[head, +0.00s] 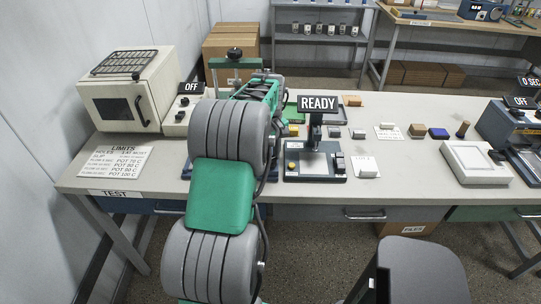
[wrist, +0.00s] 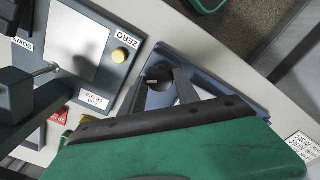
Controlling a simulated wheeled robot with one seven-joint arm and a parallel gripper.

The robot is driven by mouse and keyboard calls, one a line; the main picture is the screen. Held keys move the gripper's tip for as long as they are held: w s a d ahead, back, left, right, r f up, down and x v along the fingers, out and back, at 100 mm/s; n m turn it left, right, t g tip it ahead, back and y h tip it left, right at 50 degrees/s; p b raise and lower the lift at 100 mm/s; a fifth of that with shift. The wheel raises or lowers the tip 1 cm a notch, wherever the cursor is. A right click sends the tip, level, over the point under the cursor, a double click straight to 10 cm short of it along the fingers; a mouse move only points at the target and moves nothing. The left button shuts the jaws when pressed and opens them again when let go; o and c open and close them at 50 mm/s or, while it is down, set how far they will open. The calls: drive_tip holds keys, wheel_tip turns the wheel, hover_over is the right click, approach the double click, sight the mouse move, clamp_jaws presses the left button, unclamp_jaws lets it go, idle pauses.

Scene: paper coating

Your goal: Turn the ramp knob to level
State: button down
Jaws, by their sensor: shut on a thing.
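My gripper (wrist: 160,92) shows in the wrist view with its two dark fingers reaching over a blue-grey base (wrist: 205,72). The fingers are shut on a small dark knob (wrist: 154,72) that stands on this base; only its upper part shows between the fingertips. I take it for the ramp knob. Its pointer and any level mark cannot be made out. In the head view my own green and grey arm hides the gripper and the knob.
Left of the knob is a device with a yellow button (wrist: 125,55) marked ZERO. In the head view it carries a READY sign (head: 318,104). A green stand (head: 235,72) is behind my arm. A limits sheet (head: 115,162) lies at the left; a chair (head: 415,268) stands in front.

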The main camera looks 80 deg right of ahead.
sight(270, 159)
drive_tip(key=n, duration=0.5)
drive_tip(key=shift+r+n, duration=0.1)
drive_tip(key=shift+n, duration=0.2)
drive_tip(key=n, duration=0.5)
drive_tip(key=shift+n, duration=0.4)
drive_tip(key=c, duration=0.9)
unclamp_jaws()
wheel_tip(270, 159, up, 8)
drive_tip(key=shift+f+b, duration=0.15)
drive_tip(key=shift+b, duration=0.25)
